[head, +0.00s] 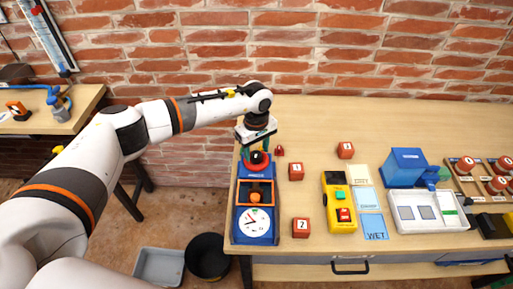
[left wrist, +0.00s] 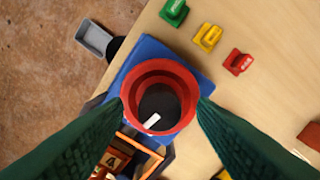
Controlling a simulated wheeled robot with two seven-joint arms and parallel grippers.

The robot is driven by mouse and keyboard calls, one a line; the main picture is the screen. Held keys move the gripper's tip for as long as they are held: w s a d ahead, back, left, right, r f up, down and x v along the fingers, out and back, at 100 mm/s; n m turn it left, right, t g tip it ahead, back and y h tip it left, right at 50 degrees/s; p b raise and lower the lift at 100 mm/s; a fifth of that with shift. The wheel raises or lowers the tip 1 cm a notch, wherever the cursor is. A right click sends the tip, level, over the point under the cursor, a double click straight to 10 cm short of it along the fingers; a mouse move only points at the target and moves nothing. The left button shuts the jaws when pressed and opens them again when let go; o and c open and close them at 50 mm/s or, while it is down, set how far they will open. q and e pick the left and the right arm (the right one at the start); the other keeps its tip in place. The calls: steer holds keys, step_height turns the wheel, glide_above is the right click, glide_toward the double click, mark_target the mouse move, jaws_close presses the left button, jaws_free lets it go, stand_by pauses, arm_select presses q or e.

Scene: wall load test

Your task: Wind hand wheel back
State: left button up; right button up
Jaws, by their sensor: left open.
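The hand wheel (left wrist: 160,72) is a red ring with a dark centre and a white mark low on it. It sits on the far end of a blue device (head: 241,200) with a white dial (head: 254,222); in the head view the wheel (head: 258,168) is partly hidden by my gripper. My left gripper (head: 257,150) is open and points down over the wheel. In the left wrist view its green fingers (left wrist: 161,104) lie on either side of the red rim, close to it. I cannot tell whether they touch it. My right gripper is not in view.
Numbered red cubes (head: 302,227) stand right of the device, with a yellow box (head: 339,203) further right. Small green (left wrist: 174,10), yellow (left wrist: 208,37) and red (left wrist: 238,62) blocks lie near the wheel. Grey (head: 160,266) and black (head: 207,258) bins stand on the floor.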

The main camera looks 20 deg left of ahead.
arm_select(q)
steer(key=shift+s+f, duration=0.1)
steer(key=shift+f, duration=0.6)
steer(key=shift+c, duration=0.9)
steer(key=c, duration=0.8)
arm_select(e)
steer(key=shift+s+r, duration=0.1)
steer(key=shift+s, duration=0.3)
